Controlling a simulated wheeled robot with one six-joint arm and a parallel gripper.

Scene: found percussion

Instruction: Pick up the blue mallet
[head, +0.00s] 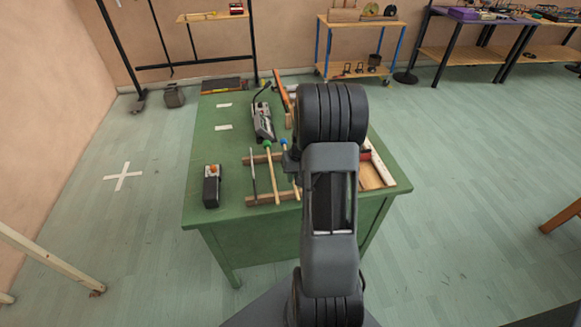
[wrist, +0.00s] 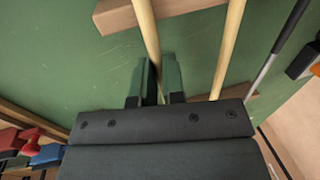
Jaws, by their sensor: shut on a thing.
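The blue mallet has a blue head (head: 284,141) and a pale wooden shaft, lying across wooden bars on the green table. In the wrist view its shaft (wrist: 151,40) runs between the two fingers of my gripper (wrist: 155,88), which is shut on it. Its head is out of the wrist view. In the head view my arm hides most of the gripper. The green-headed mallet (head: 267,146) lies just left of the blue one, and its shaft (wrist: 228,45) also shows in the wrist view, apart from the fingers.
A thin metal rod (head: 252,176) lies left of the mallets. A wooden bar (head: 265,158) supports them. A grey device (head: 264,121) stands behind, and a dark box with an orange top (head: 212,186) stands front left.

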